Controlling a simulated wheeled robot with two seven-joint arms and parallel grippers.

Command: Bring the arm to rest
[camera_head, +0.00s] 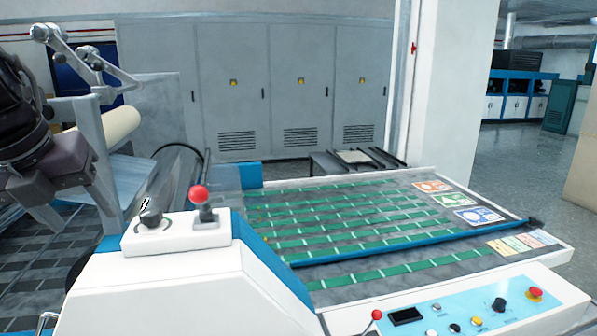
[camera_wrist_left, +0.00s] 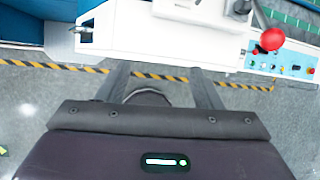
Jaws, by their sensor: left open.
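My left gripper (camera_head: 84,220) hangs at the left of the head view, its two grey fingers apart and pointing down. Nothing shows between them. In the left wrist view the gripper (camera_wrist_left: 159,76) also has its fingers spread, over floor with yellow-black tape and near the edge of the white machine (camera_wrist_left: 150,32). A cream roll (camera_head: 118,124) is partly hidden behind the gripper. My right gripper is not in view.
A red-knobbed lever (camera_head: 198,194) and a dark switch (camera_head: 150,215) stand on the housing. A conveyor bed (camera_head: 350,273) with green strips extends right, with a control panel (camera_head: 470,318) in front. Grey cabinets (camera_head: 300,90) line the back. Floor at far right is open.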

